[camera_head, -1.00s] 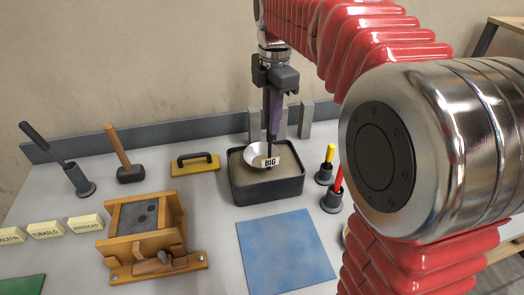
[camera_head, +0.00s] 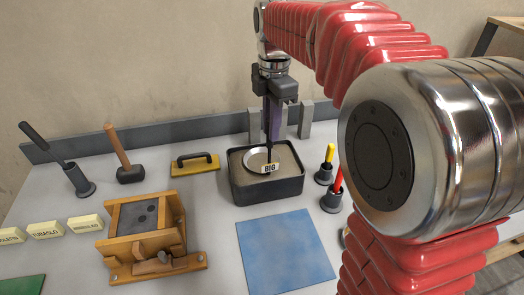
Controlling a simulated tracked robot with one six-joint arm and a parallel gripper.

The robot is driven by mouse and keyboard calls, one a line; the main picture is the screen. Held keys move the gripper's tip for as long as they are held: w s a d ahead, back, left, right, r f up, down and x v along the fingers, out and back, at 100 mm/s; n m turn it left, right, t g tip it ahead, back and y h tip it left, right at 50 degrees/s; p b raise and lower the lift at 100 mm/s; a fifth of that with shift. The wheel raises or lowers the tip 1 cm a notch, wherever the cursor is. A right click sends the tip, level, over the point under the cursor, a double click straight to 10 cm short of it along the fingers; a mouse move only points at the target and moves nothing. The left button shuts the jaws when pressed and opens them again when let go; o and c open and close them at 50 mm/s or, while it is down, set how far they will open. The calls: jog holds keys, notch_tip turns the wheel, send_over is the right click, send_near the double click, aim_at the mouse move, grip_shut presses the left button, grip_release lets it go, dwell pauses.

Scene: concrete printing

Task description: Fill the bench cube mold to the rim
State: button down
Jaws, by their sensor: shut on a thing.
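The wooden cube mold (camera_head: 116,251) stands on the bench at the left front. Dark grey material with a few darker round spots shows inside it, and wood walls rise around it. My gripper (camera_head: 273,102) is shut on the dark handle of the scoop marked BIG (camera_head: 269,169). The scoop's pale round bowl is down at the material in the dark tub (camera_head: 268,192), right of the mold. The tub holds grey-brown mix. I cannot tell how deep the bowl sits in it or how full it is.
A yellow float (camera_head: 196,165), a mallet (camera_head: 130,174) and a rod in a dark holder (camera_head: 82,184) stand behind the mold. A blue mat (camera_head: 286,248) lies in front of the tub. Red and yellow handles (camera_head: 331,152) stand right of the tub. Labelled blocks (camera_head: 46,230) lie at left.

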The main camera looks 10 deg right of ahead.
jog(key=shift+f, duration=1.05)
jog(key=shift+r, duration=0.1)
